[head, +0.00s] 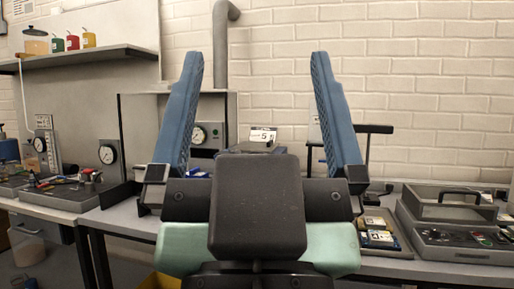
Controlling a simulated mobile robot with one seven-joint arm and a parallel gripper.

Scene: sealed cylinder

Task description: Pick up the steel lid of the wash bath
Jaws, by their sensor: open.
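My gripper (257,58) fills the middle of the head view, pointing up. I cannot identify the steel lid or the wash bath for sure. A grey box with a black handle (456,196) on the right of the bench has a lid-like part, but I cannot tell whether it belongs to a wash bath. My gripper is left of this box and apart from it. My gripper and wrist hide the middle of the bench.
A bench (128,218) runs along a white brick wall. Gauges (108,154) and small parts stand on the left. A metal enclosure and a small display (263,135) are behind my gripper. A shelf (80,57) holds several small containers.

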